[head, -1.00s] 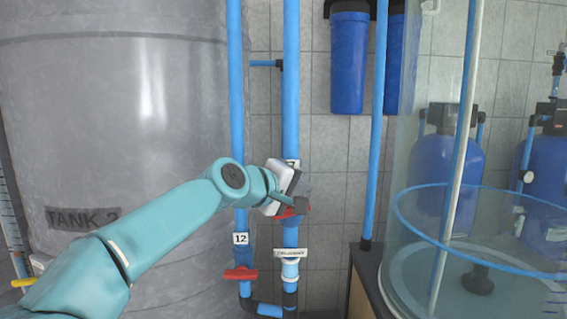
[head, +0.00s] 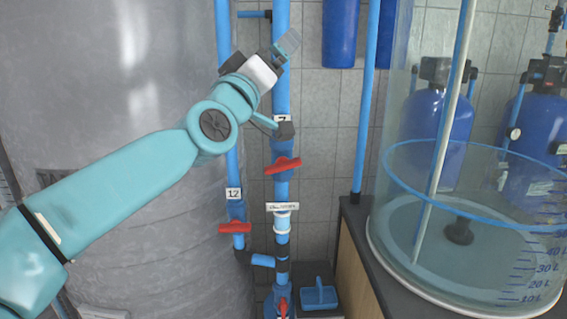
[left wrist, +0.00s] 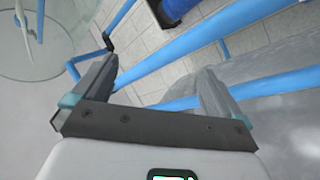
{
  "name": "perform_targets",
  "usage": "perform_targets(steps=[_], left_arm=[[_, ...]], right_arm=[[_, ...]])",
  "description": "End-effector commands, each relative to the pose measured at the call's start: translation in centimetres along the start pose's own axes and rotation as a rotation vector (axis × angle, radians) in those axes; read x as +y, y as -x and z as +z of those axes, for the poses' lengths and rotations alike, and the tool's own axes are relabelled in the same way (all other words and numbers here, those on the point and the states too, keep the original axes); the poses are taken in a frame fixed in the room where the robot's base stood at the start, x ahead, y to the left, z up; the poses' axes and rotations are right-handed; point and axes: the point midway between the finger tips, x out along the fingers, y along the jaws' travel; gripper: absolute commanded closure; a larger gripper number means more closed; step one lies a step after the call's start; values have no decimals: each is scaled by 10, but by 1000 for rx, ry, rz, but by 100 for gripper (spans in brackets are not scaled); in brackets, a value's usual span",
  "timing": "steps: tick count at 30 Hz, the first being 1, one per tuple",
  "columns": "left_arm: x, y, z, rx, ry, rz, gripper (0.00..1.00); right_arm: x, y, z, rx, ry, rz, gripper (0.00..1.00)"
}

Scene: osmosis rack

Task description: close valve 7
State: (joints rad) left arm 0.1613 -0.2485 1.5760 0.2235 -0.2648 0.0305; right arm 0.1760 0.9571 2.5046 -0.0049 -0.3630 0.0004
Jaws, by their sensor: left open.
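Valve 7 has a red handle (head: 283,165) on the right of two blue vertical pipes in the head view. The handle lies across its pipe, slanted with its right end higher. The number label 7 (head: 282,120) is just above it, partly hidden by my arm. My left gripper (head: 287,44) is above the valve, near the upper part of the pipe, and clear of the handle. In the left wrist view it (left wrist: 157,68) is open and empty, with a blue pipe (left wrist: 175,58) showing between and beyond its fingers. My right gripper is not in view.
Valve 12's red handle (head: 235,228) lies across the left pipe, below valve 7. Another red handle (head: 283,307) is near the floor. A grey tank (head: 110,200) stands left, a clear cylinder tank (head: 395,215) right. Blue filter housings (head: 341,32) hang above.

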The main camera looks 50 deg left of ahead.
Motion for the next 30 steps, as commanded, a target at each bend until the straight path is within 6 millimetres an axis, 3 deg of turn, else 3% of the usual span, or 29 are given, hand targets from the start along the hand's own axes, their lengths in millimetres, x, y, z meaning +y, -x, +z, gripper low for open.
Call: perform_targets(steps=[5, 8, 11, 14, 18, 23, 30], left_arm=[[-40, 28, 28, 283, -235, -161, 0], [-69, 58, 59, 369, -369, -329, 0], [-96, 97, 104, 387, -496, -500, 0], [-114, 141, 166, 345, -584, -611, 0], [-106, 161, 231, 251, -579, -552, 0], [-91, 164, 248, 237, -555, -501, 0], [-99, 135, 232, 239, -554, -501, 0]], right_arm=[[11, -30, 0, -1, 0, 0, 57], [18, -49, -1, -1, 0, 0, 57], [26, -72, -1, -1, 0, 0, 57], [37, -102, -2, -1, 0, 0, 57], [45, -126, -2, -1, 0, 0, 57], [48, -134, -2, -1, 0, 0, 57], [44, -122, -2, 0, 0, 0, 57]])
